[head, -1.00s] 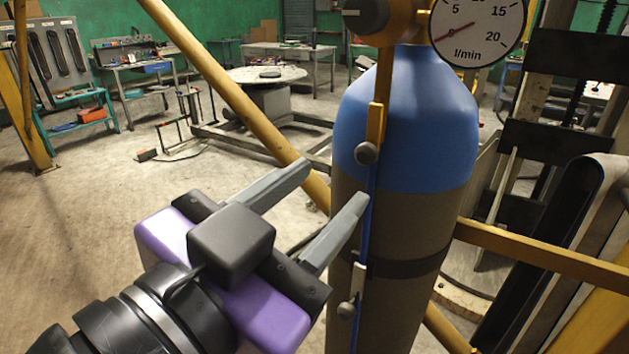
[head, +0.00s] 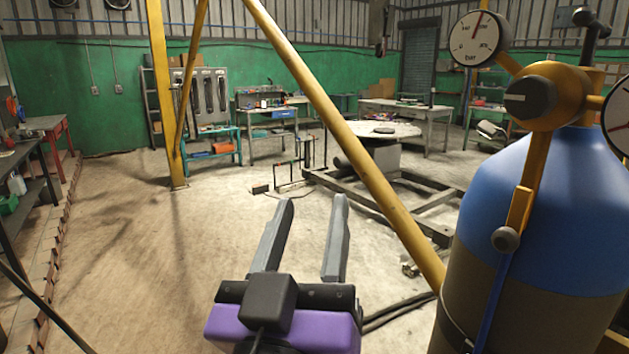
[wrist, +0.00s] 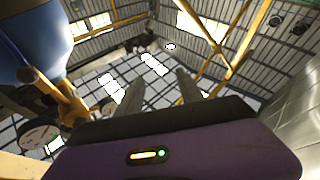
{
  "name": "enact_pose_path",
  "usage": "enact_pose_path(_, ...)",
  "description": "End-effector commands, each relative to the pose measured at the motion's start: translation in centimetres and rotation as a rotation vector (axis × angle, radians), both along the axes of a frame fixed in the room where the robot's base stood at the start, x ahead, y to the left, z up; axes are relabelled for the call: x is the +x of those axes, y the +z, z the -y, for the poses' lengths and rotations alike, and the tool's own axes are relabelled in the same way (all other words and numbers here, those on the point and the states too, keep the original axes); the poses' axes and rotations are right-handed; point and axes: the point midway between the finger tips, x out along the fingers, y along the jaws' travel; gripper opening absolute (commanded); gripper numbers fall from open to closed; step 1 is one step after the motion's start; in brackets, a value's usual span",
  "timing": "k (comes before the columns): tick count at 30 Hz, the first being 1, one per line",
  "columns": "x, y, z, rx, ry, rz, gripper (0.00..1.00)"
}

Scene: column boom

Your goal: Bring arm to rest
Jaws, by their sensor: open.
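My gripper (head: 306,236) is at the lower middle of the head view, its two grey fingers apart with nothing between them. Its purple and black body shows below the fingers. In the wrist view my gripper (wrist: 158,88) points up toward the roof, and its fingers are spread and empty. The blue-topped gas cylinder (head: 545,200) stands to the right of my gripper, with a clear gap between them in the head view. The cylinder also shows at the upper left of the wrist view (wrist: 45,32).
A yellow diagonal beam (head: 345,140) runs down between my gripper and the cylinder. The cylinder carries a yellow regulator (head: 560,95) and a pressure gauge (head: 478,38). Workbenches (head: 268,120) line the back. The floor (head: 130,240) at left is open.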

Motion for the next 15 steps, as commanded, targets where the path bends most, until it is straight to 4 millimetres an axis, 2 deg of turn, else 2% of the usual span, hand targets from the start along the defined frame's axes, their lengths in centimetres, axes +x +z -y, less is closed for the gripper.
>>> enact_pose_path(1,0.2,-2.0,-0.5,-0.05,0.051,-0.012,0.45)
enact_pose_path(4,0.2,-5.6,-1.5,-0.126,0.16,-0.027,0.45)
enact_pose_path(8,-0.7,-10.2,-1.7,-0.183,0.281,-0.049,0.45)
enact_pose_path(15,-4.4,-17.9,0.4,-0.191,0.442,-0.107,0.45)
